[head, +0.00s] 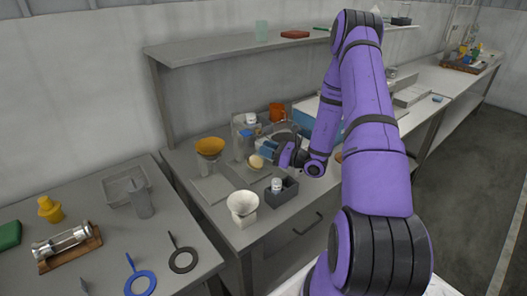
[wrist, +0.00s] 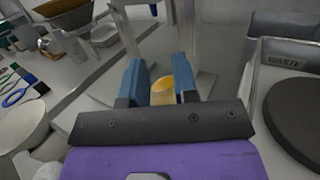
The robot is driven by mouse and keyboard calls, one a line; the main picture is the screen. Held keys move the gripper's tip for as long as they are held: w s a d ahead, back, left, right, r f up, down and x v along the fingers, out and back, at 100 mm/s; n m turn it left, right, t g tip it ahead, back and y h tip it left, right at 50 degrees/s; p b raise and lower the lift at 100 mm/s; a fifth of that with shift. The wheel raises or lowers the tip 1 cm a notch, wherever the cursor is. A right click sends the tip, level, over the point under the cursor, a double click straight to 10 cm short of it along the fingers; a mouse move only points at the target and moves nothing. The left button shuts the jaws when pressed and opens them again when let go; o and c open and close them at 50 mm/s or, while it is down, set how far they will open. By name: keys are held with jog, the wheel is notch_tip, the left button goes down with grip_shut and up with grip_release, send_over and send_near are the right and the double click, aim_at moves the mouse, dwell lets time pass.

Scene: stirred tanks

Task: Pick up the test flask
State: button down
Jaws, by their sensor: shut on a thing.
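My gripper (head: 265,152) has blue fingers and hangs over the middle bench. It is shut on the test flask (head: 256,161), a small rounded cream-yellow thing that shows just below the fingertips. In the wrist view, the flask (wrist: 162,92) shows as an amber-yellow shape between the two blue fingers (wrist: 160,82). The fingers and the gripper's dark front bar hide much of it. I cannot tell from these views whether its base touches the bench.
An orange funnel (head: 210,146), a white funnel (head: 242,203) and a dark box (head: 283,193) with a white-capped vial stand close by. An orange mug (head: 278,112) is behind. In the wrist view, a container labelled WASTE (wrist: 285,52) stands right. A shelf (head: 230,46) runs above.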

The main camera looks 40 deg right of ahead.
jog(key=s+d+r+g+h, duration=0.1)
jog(key=s+d+r+g, duration=0.1)
jog(key=s+d, duration=0.4)
jog(key=s+d+r+g+h, duration=0.2)
jog(key=s+d+r, duration=0.2)
jog(key=s, duration=0.9)
jog(key=shift+s+d+g, duration=0.35)
jog(key=shift+d+g, duration=0.05)
jog(key=shift+d, duration=0.75)
jog(key=shift+f, duration=0.1)
